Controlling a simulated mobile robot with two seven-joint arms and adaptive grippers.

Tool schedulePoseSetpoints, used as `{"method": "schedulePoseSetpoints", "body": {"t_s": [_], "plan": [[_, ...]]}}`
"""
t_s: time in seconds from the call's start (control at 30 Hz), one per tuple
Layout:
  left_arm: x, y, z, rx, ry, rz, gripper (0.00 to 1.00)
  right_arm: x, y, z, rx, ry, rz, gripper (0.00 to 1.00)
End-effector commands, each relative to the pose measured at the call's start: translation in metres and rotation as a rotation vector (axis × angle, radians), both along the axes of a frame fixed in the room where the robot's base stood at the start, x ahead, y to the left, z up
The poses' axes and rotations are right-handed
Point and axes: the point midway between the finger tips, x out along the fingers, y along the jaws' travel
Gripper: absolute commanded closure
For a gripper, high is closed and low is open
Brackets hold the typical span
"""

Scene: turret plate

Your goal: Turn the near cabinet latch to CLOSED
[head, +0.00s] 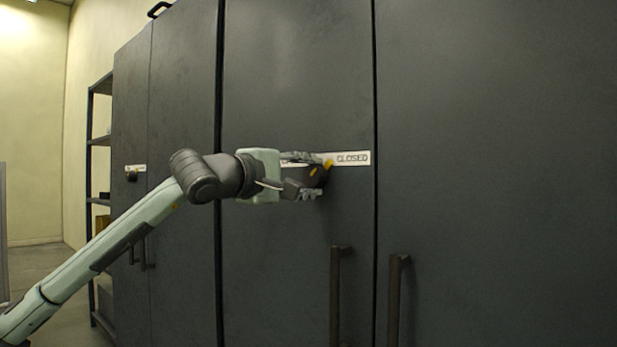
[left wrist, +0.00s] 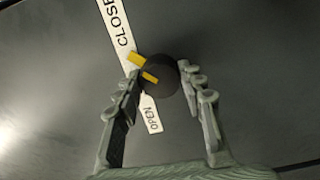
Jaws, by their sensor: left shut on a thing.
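The near cabinet latch is a round dark knob (left wrist: 160,76) with a yellow pointer mark, and it also shows in the head view (head: 322,176). Its white label (left wrist: 116,25) reads CLOSED at one end and OPEN at the other. In the head view, CLOSED is to the right of the knob. The yellow pointer slants up and right there, leaning to the CLOSED side but not in line with the label. My left gripper (head: 312,176) is shut on the knob, with one finger on each side in the left wrist view (left wrist: 161,80). The OPEN end is partly covered by the gripper in the head view.
The latch is on a tall dark cabinet door (head: 280,80). Two vertical handles (head: 336,295) (head: 398,295) stick out below it. A farther cabinet at left has its own latch (head: 131,176). A shelf rack (head: 100,140) stands beyond it.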

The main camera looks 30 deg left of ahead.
Motion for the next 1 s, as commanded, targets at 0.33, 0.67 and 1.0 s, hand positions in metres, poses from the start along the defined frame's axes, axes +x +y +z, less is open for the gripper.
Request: {"method": "schedulePoseSetpoints", "body": {"t_s": [0.33,0.67,1.0], "plan": [[0.0,0.0,0.0,0.001,0.001,0.0,0.4,0.0,0.0,0.0,0.0,0.0,0.0,1.0],[-0.003,0.001,-0.001,0.0,0.001,0.002,0.4,0.0,0.001,0.0,0.001,-0.002,0.002,1.0],[-0.033,0.009,0.0,0.004,-0.004,0.017,0.4,0.0,0.0,0.0,0.001,-0.002,0.002,1.0]]}}
